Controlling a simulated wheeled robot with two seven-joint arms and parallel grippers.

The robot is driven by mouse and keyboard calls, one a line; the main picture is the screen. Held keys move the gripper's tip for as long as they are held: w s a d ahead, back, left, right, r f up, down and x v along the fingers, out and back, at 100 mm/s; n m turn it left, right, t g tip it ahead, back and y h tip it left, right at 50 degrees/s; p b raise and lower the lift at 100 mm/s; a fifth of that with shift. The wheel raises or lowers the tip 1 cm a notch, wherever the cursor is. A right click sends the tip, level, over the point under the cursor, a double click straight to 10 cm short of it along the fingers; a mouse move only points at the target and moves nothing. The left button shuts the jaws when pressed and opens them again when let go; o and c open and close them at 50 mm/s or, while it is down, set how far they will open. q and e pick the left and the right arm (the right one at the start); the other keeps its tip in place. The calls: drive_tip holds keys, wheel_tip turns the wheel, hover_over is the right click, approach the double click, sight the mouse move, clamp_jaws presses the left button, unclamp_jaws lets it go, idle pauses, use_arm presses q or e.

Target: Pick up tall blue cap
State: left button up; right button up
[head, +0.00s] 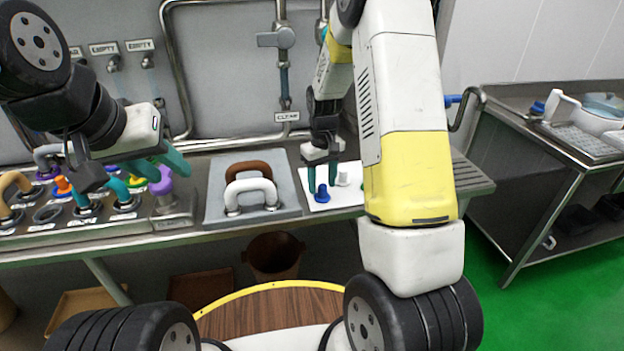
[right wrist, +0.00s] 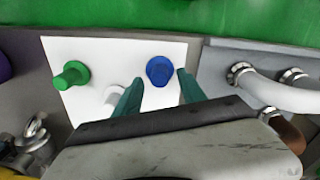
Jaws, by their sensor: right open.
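The blue cap (head: 322,195) stands on a white board (head: 350,197) on the counter, and it also shows in the right wrist view (right wrist: 160,70). My right gripper (head: 322,178) is open above the board. In the right wrist view its two teal fingertips (right wrist: 160,84) lie on either side of the blue cap, with nothing gripped; I cannot tell whether they touch it.
A white cap (right wrist: 113,95) and a green cap (right wrist: 70,76) stand on the same board. A grey plate with white (head: 250,194) and brown (head: 248,168) handles lies left of the board. Pipes and valves line the wall behind. A side table (head: 540,150) stands at right.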

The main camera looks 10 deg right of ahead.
drive_tip(key=shift+f, duration=0.8)
clamp_jaws()
drive_tip(key=shift+r, duration=0.1)
